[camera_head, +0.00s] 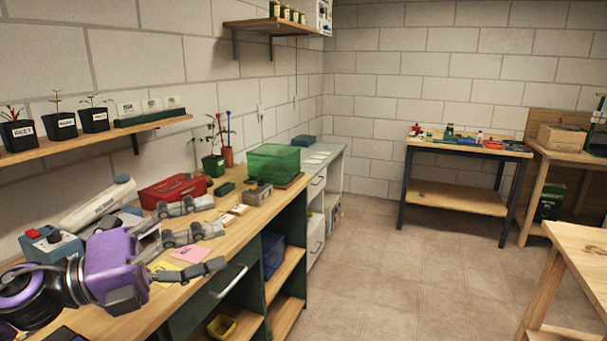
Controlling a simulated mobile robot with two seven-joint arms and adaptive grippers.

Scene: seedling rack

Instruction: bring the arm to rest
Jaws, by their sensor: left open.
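My left arm comes in from the lower left with its purple wrist. My left gripper (213,236) is open, its jointed grey fingers spread apart and pointing right over the wooden workbench (150,312). I see nothing held between the fingers. They hang above the bench near its front edge, with yellow and pink notes (189,252) showing between and behind them. Part of the bench behind the purple wrist is hidden. My right gripper is not in view.
A red toolbox (172,191), a green clear bin (273,164) and a blue-topped box (50,245) stand on the bench. A wall shelf (85,139) holds black seedling pots. Open floor (390,270) lies right of the bench.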

